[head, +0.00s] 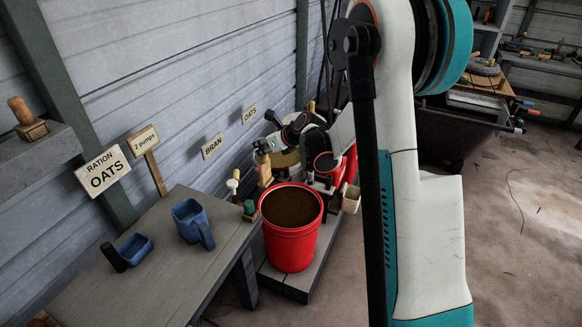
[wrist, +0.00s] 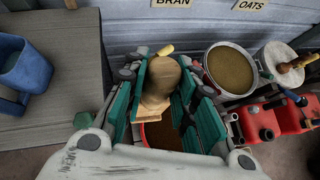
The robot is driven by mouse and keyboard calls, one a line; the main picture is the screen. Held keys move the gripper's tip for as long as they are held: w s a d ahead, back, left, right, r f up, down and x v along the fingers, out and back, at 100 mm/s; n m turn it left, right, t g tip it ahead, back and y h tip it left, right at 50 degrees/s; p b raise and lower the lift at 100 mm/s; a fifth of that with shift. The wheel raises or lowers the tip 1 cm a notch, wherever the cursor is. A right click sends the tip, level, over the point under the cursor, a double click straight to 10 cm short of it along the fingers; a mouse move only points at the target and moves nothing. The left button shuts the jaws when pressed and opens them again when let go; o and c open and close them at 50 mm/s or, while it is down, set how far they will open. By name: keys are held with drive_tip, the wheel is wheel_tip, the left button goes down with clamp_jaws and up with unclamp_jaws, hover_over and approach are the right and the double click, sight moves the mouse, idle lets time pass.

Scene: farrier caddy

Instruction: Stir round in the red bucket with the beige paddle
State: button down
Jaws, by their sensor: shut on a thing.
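The red bucket (head: 289,249) stands upright, filled close to the rim with brown feed (head: 291,207). Part of its red rim and the feed (wrist: 165,136) show between the fingers in the wrist view. My gripper (head: 268,143) is above the bucket's back left side. In the wrist view, the teal fingers of my gripper (wrist: 166,88) are shut on the beige paddle (wrist: 158,88). The paddle also shows in the head view (head: 264,170), near the bucket's back left rim. I cannot tell whether its lower end touches the feed.
The grey table (head: 150,275) on the left holds a blue jug (head: 191,222) and a blue scoop (head: 136,249). A grain-filled bucket (wrist: 231,68) and red containers (wrist: 258,124) stand close by. Open floor lies at right.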

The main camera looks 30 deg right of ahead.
drive_tip(key=w+d+f+b, duration=0.1)
drive_tip(key=w+d+f, duration=0.2)
drive_tip(key=d+f, duration=0.4)
drive_tip(key=w+d+f+b, duration=0.1)
drive_tip(key=w+d+f, duration=0.3)
drive_tip(key=d+f, duration=0.3)
wheel_tip(320, 180, down, 4)
drive_tip(key=shift+n+y, duration=0.3)
drive_tip(key=shift+b, duration=0.45)
wheel_tip(320, 180, down, 16)
drive_tip(key=b, duration=0.2)
drive_tip(key=shift+r, duration=0.1)
drive_tip(key=shift+d, duration=0.1)
